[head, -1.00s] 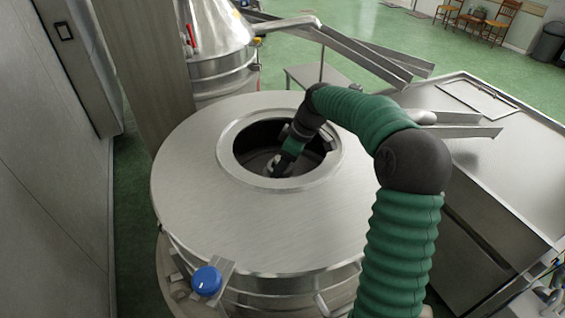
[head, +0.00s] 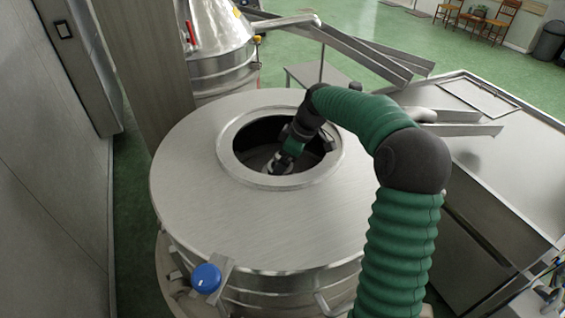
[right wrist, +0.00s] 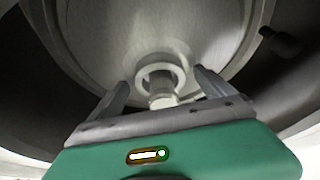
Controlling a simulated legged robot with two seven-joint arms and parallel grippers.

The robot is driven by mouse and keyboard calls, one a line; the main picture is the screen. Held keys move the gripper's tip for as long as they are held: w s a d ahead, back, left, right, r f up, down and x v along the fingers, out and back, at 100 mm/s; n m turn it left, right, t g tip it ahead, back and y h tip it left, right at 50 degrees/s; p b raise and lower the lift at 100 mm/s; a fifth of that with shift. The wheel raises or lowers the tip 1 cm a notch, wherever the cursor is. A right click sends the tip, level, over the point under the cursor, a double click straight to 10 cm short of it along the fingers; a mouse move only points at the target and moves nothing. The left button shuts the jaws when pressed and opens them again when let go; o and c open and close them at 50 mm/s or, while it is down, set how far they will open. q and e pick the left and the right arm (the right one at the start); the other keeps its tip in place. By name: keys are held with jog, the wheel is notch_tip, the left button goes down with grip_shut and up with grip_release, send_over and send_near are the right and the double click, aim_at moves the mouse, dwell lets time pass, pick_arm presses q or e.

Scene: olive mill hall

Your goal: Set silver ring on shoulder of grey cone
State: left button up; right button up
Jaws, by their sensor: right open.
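My right gripper (head: 277,165) reaches down through the round opening of a large steel vessel. In the right wrist view its two fingers (right wrist: 164,92) stand apart, one on each side of a silver ring (right wrist: 159,75). A gap shows between the ring and each finger. The ring lies at a grey stepped centre piece (right wrist: 161,92), which seems to be the grey cone. I cannot tell whether the ring sits fully flat on its shoulder. In the head view the gripper and the rim hide most of this. My left gripper is not in view.
The vessel's wide steel lid (head: 200,195) surrounds the opening, whose raised rim (head: 228,165) is close around my right wrist. A blue knob (head: 206,278) sits at the front edge. A steel table (head: 500,150) stands right, a conical vessel (head: 218,35) behind.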

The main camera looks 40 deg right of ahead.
jog(key=shift+s+d+r, duration=0.15)
jog(key=shift+r, duration=0.25)
jog(key=b+v, duration=0.3)
jog(key=v, duration=1.2)
jog(key=shift+s+r, duration=0.15)
jog(key=shift+r, duration=0.15)
jog(key=shift+d, duration=0.1)
